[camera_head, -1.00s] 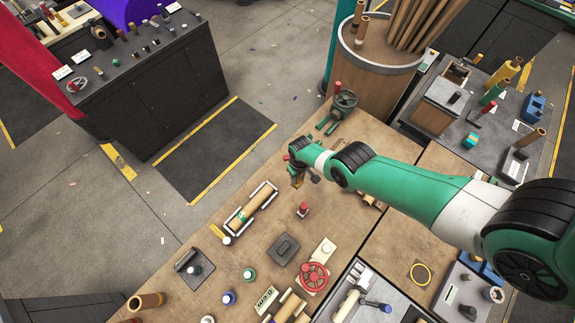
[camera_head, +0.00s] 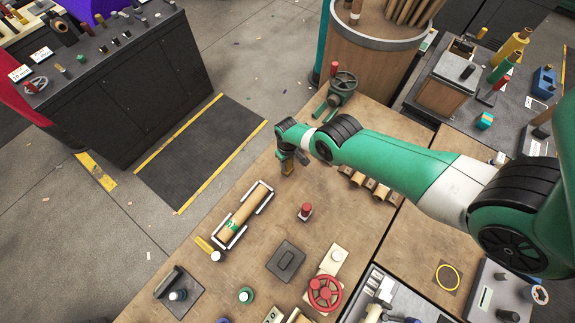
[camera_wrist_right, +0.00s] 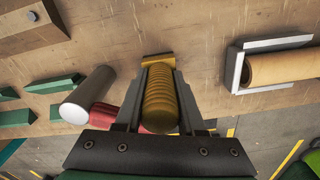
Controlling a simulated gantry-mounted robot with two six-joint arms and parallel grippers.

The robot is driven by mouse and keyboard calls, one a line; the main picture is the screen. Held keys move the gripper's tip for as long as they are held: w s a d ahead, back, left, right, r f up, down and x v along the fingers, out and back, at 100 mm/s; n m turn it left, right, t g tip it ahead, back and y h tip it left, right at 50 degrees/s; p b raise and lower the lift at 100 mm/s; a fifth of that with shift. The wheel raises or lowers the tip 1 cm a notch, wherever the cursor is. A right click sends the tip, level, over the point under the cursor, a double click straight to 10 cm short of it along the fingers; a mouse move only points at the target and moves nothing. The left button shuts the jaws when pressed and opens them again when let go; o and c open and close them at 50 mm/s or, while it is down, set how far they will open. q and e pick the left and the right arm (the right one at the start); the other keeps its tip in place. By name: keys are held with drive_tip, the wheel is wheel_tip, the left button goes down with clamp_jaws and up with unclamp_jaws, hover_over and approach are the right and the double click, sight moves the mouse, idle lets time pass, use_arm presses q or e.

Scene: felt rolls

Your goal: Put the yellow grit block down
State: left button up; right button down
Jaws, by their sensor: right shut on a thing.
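The yellow grit block (camera_wrist_right: 160,98) is ribbed and sits between the fingers of my right gripper (camera_wrist_right: 161,92) in the right wrist view. In the head view my right gripper (camera_head: 290,162) is over the wooden bench near its far left edge. A small yellow bit of the block (camera_head: 287,168) shows below it. The gripper is shut on the block; I cannot tell whether the block touches the bench. My left gripper is not in view.
A brown roll in a white-edged cradle (camera_head: 264,187) lies left of the gripper, and a red-topped knob (camera_head: 305,210) stands in front. Bare bench (camera_head: 325,232) lies between.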

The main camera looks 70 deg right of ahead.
drive_tip(key=shift+w+d+r, duration=0.1)
drive_tip(key=shift+f, duration=0.25)
drive_tip(key=c, duration=0.5)
unclamp_jaws()
drive_tip(key=shift+r, duration=0.15)
wheel_tip(320, 180, up, 12)
drive_tip(key=p, duration=1.2)
drive_tip(key=shift+r, duration=0.2)
drive_tip(key=shift+f, duration=0.1)
